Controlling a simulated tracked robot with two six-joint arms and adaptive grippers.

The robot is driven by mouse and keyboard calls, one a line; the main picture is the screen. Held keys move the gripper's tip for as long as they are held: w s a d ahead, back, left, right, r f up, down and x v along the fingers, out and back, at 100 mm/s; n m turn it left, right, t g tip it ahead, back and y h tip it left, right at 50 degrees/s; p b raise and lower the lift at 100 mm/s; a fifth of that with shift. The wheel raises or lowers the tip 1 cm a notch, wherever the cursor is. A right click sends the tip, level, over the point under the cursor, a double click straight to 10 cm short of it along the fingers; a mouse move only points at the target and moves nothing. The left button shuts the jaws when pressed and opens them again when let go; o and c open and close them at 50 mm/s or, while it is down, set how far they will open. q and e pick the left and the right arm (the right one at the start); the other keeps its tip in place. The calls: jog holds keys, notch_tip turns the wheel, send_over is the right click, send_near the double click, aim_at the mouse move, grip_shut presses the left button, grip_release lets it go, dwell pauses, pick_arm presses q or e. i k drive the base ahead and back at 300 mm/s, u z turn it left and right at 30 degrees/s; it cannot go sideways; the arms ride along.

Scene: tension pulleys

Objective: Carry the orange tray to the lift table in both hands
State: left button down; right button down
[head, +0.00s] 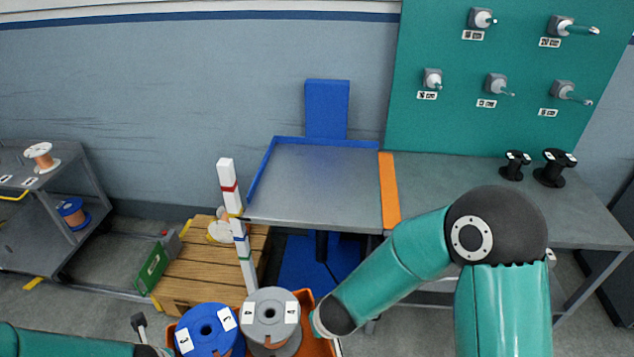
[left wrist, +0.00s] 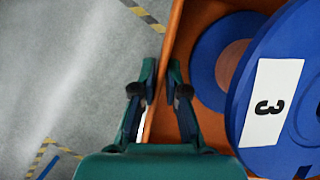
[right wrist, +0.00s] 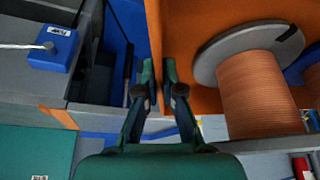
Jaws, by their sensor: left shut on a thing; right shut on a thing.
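The orange tray (head: 318,348) is at the bottom edge of the head view, partly cut off, carrying a blue spool (head: 203,330) and a grey spool (head: 270,315). My left gripper (left wrist: 160,88) is shut on one tray wall (left wrist: 168,50), with the blue spool (left wrist: 262,100) inside. My right gripper (right wrist: 160,80) is shut on the opposite wall (right wrist: 155,35), beside a copper-wound spool (right wrist: 262,95). The lift table (head: 330,185), a grey top with blue edging, stands beyond the tray; its top looks empty.
A wooden pallet (head: 190,272) and a white post with coloured bands (head: 238,225) stand left of the lift table. A grey workbench (head: 450,190) with black spools adjoins its right side past an orange strip (head: 389,190). A shelf cart (head: 45,215) is at far left.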

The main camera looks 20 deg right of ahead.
aim_at(303, 188)
jog(key=z, duration=0.15)
jog(key=i, duration=0.9)
jog(key=z, duration=0.75)
jog(key=k, duration=0.9)
jog(key=u, duration=0.2)
jog(key=i, duration=0.95)
jog(key=z, duration=0.05)
